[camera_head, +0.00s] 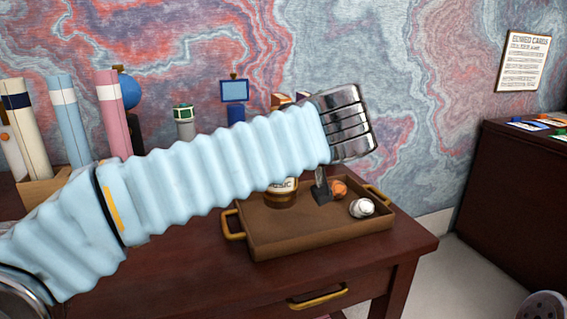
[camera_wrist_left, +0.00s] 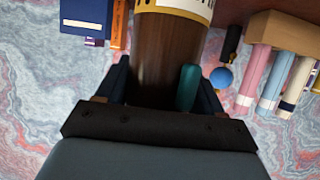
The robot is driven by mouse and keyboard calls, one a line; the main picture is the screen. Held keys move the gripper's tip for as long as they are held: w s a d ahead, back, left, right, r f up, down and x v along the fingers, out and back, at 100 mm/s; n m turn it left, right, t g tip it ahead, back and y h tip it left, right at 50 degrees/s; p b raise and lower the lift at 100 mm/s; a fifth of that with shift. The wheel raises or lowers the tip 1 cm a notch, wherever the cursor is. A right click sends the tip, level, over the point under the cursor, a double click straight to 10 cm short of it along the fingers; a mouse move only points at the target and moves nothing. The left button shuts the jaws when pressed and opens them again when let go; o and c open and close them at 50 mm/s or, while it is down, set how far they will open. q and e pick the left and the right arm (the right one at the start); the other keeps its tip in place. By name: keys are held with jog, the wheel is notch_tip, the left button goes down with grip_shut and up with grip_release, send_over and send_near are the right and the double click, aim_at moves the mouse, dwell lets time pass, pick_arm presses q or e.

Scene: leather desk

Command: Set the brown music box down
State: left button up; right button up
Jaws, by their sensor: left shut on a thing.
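The brown music box (camera_head: 281,198) is a round brown thing with a white lettered label. In the head view it shows low over or in the brown tray (camera_head: 300,240), partly hidden by my left arm. My left gripper (camera_head: 321,190) reaches down at the tray, a dark finger showing beside the box. In the left wrist view the brown body of the music box (camera_wrist_left: 168,60) stands between the two fingers of my left gripper (camera_wrist_left: 155,85), which is shut on it. I cannot tell whether its base touches the tray. My right gripper is not in view.
The tray has gold handles and holds an orange thing (camera_head: 339,188) and a white round thing (camera_head: 362,208). Rolled tubes (camera_head: 110,110) stand in a box at the left. A blue-screened stand (camera_head: 234,92) and a green-topped thing (camera_head: 183,118) are behind my arm. The desk's front left is clear.

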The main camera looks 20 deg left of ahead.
pick_arm(q)
jog(key=f, duration=0.1)
jog(key=w+f, duration=0.1)
jog(key=f, duration=0.1)
jog(key=w+f, duration=0.1)
jog(key=shift+f, duration=0.7)
jog(key=shift+f+b, duration=0.1)
jog(key=shift+b, duration=0.3)
jog(key=o, duration=1.7)
jog(key=shift+r+p, duration=0.35)
jog(key=shift+p, duration=0.05)
jog(key=b+v, duration=0.1)
jog(key=v, duration=1.1)
jog(key=shift+s+f, duration=0.1)
jog(key=shift+f, duration=0.1)
